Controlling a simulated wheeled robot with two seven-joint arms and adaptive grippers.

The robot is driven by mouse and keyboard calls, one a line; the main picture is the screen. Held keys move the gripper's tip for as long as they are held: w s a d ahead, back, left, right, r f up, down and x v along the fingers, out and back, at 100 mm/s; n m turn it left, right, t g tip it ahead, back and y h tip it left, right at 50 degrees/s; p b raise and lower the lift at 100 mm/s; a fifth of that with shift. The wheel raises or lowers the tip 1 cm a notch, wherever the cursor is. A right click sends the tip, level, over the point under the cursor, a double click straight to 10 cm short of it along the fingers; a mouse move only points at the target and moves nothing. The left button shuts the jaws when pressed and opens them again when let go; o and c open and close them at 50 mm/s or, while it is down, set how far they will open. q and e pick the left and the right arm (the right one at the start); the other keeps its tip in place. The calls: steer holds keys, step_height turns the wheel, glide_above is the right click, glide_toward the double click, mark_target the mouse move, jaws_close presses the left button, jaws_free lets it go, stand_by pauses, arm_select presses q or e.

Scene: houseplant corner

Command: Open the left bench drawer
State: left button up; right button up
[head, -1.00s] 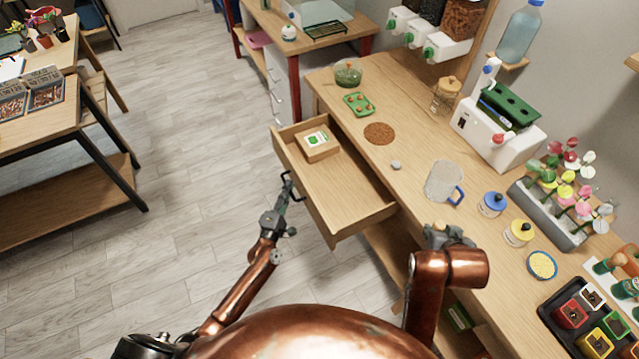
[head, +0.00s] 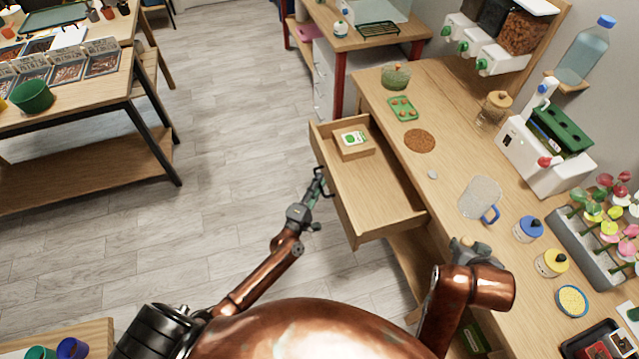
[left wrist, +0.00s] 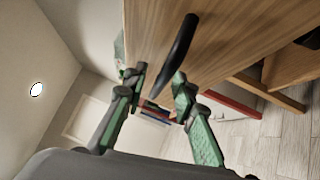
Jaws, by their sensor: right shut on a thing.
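The left bench drawer (head: 385,200) is pulled well out from under the bench, with a small box bearing a white and green label (head: 354,144) inside. Its dark bar handle (left wrist: 178,52) shows in the left wrist view on the wooden drawer front (left wrist: 220,45). My left gripper (head: 321,183) is at the outer face of the drawer front. In the left wrist view its green-sided fingers (left wrist: 158,84) are apart, with the near end of the handle between or just beyond the tips. My right gripper (head: 468,248) is at the bench edge; its fingers and what they hold are hidden.
The bench top (head: 450,185) holds a clear jug (head: 479,197), jars with blue and yellow lids, a white machine (head: 535,150) and a flower rack. Grey floor (head: 235,130) lies open left of the drawer. A shelved table (head: 90,165) stands farther left.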

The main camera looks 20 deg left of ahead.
mark_target(468, 244)
arm_select(q)
steer(key=s+a+f, duration=0.1)
steer(key=s, duration=1)
steer(key=shift+s+f, duration=0.3)
steer(key=shift+s, duration=0.1)
